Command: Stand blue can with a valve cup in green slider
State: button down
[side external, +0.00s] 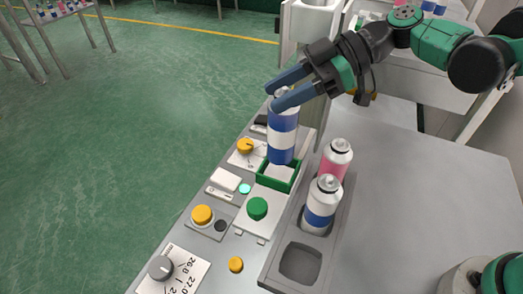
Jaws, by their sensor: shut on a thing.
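A blue can (281,137) with a white band is upright, its top between the fingers of my gripper (276,96). My gripper is shut on it near the top, and the fingers hide most of the valve cup. The green slider (276,186) is a small open frame with a pale floor on the panel, just below the can in the picture. The can's bottom overlaps the slider's far edge; I cannot tell whether it touches the slider or hangs above it.
A grey tray (270,276) on the right holds a pink can (333,161) and a white can with a blue band (320,217); its nearest pocket is empty. A green button (257,208) and yellow knobs sit near the slider. The tabletop (420,190) right of the tray is clear.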

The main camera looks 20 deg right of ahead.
aim_at(283, 121)
jog(key=shift+f, duration=2.8)
jog(key=shift+c, duration=2)
grip_release()
jog(key=shift+r, duration=0.2)
jog(key=v, duration=1.2)
jog(key=s+d+f+m+t+h, duration=0.2)
jog(key=d+m+h, duration=0.2)
jog(key=m+h, duration=0.2)
jog(key=s+d+f+m+t+h, duration=0.2)
jog(key=d+m+h, duration=0.2)
jog(key=m, duration=0.5)
jog(key=shift+s+f+m+t+h, duration=0.35)
jog(key=shift+m+t+h, duration=0.05)
jog(key=shift+h, duration=0.6)
